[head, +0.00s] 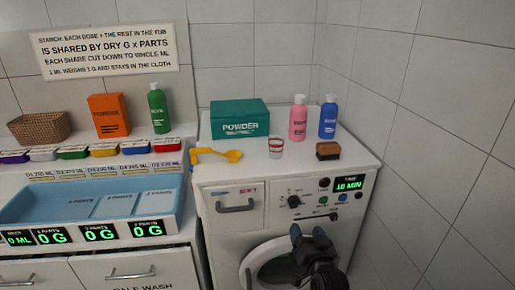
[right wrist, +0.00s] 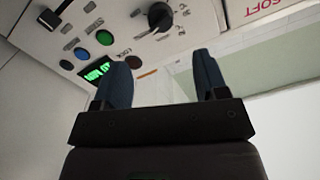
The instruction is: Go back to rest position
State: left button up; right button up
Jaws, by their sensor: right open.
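My right gripper (head: 306,232) is low in front of the white washing machine (head: 225,185), by its round door (head: 247,268). Its two dark blue fingers stand apart with nothing between them; they also show in the right wrist view (right wrist: 162,75), below the machine's control panel (right wrist: 150,20). My left gripper is not in view.
On the machine stand a green powder box (head: 240,119), pink bottle (head: 298,118), blue bottle (head: 328,117), small glass (head: 275,148), brush (head: 328,150) and yellow scoop (head: 232,156). A blue tray (head: 65,217) is at left. A tiled wall (head: 440,150) closes the right side.

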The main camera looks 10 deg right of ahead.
jog(key=s+d+f+n+g, duration=0.1)
jog(key=s+f, duration=0.3)
jog(key=s, duration=0.5)
jog(key=s+d+f+n+g, duration=0.2)
jog(key=s+d+f+g, duration=0.1)
jog(key=s, duration=0.6)
jog(key=s+d+f+n+g, duration=0.1)
jog(key=s+d+f+g, duration=0.1)
jog(key=s+f, duration=0.4)
jog(key=s+d, duration=0.1)
jog(key=s, duration=0.1)
jog(key=shift+s+d+h, duration=0.15)
jog(key=shift+s+h, duration=0.25)
dwell(0.6)
